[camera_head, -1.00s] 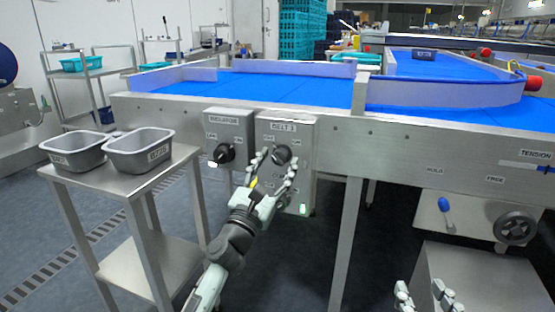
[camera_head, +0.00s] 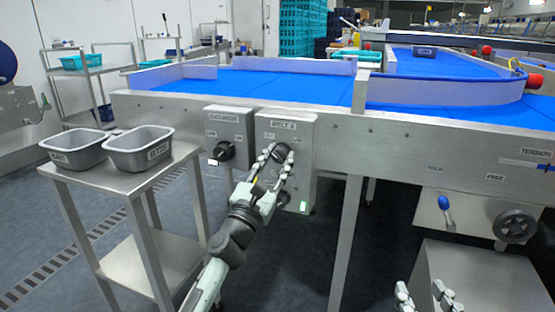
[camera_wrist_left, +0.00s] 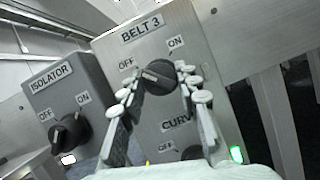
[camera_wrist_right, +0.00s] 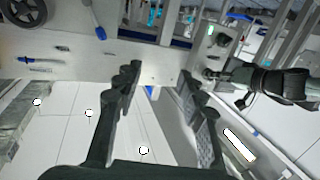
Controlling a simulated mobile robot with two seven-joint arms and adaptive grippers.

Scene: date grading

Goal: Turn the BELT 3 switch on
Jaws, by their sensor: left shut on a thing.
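The BELT 3 switch is a black round knob (camera_wrist_left: 158,77) on a grey box (camera_head: 298,170), with OFF at its upper left and ON at its upper right. Its pale mark lies on the left, OFF side. My left gripper (camera_head: 276,154) is shut on the knob, one finger on each side of it, as the left wrist view (camera_wrist_left: 160,82) shows. The fingers hide part of the knob in the head view. My right gripper (camera_wrist_right: 160,75) is open and empty, low at the right in the head view (camera_head: 425,292).
The ISOLATOR box (camera_head: 230,130) with its own black knob stands just left. A CURV switch, partly hidden, is below the BELT 3 knob. A steel stand (camera_head: 117,177) with two grey tubs is at the left. The blue belt (camera_head: 290,88) runs above.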

